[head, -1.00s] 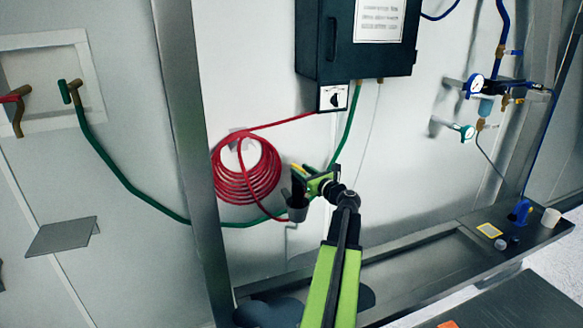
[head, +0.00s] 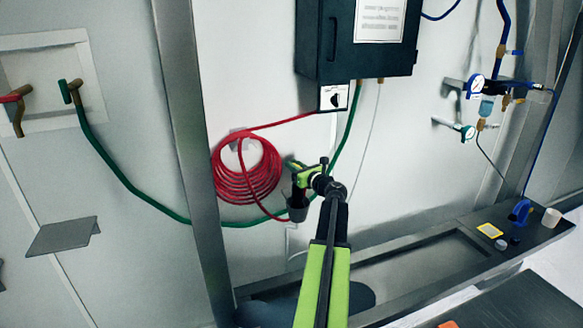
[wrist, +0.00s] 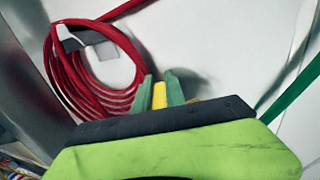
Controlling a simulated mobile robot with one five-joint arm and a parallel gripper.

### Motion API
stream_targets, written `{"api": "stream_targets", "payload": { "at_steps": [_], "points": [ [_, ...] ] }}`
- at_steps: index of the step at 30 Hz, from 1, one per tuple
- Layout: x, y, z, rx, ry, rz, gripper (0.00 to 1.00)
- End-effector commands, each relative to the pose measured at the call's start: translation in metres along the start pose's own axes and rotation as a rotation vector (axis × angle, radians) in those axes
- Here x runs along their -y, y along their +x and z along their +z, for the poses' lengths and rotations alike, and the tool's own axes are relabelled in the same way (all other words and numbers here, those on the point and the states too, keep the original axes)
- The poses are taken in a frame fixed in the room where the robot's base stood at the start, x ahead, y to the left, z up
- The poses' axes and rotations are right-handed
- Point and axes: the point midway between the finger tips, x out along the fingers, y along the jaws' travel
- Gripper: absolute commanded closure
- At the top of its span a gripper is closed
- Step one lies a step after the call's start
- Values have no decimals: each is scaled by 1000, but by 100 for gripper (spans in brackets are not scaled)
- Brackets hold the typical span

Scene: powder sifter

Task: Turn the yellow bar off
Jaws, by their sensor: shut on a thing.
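The yellow bar (wrist: 159,96) shows in the wrist view as a short upright yellow piece between the two green fingers. My gripper (wrist: 160,90) is shut on it, one finger on each side. A small brass-coloured part shows just right of the fingers. In the head view my gripper (head: 294,165) is at the wall, just right of the red hose coil (head: 247,170). There the yellow bar is hidden by the gripper. A dark grey cup-shaped part (head: 297,208) shows just below the gripper.
The red hose coil (wrist: 85,70) is close on the left in the wrist view. A green hose (head: 349,125) runs down the wall behind the gripper. A dark control box (head: 345,45) hangs above. A metal post (head: 190,150) stands left. Open wall lies to the right.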

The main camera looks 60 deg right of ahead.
Motion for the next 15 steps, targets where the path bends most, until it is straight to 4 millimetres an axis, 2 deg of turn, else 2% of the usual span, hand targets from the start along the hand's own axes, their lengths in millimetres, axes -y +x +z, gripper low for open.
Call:
{"api": "stream_targets", "payload": {
  "at_steps": [3, 4, 5, 7, 15],
  "points": [
    [0, 0, 0, 0, 0, 0, 100],
    [-26, -15, 0, 0, 0, 1, 100],
    [-14, -7, 0, 0, 0, 1, 100],
    [-5, -3, 0, -1, 0, 3, 100],
    [2, 0, 0, 0, 0, 88, 100]
  ]
}}
